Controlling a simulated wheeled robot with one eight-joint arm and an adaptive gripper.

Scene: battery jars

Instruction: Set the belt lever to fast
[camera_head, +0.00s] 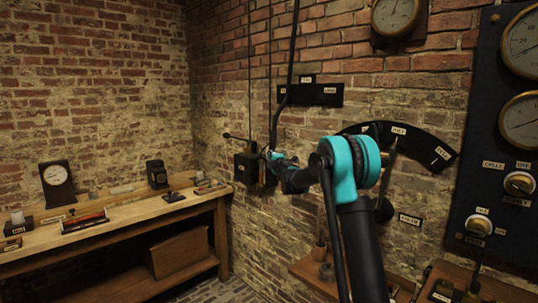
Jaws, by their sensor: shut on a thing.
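A long black lever (291,55) hangs from above in front of the brick wall and curves down to the left; I take it for the belt lever. Behind it, to the right, is a black plate (318,96) with small pale labels too small to read surely. My gripper (273,157) is at the lever's lower end, beside a black wall box, and is shut on the lever. My wrist partly hides the fingers and contact. The lever's lower end stands left of the plate.
The black wall box (245,166) has a small arm out to the left. A black arc plate (432,148) is behind my arm. A dark panel (500,160) with gauges and knobs stands right. A wooden bench (130,222) with instruments is left; a low shelf (312,278) is below.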

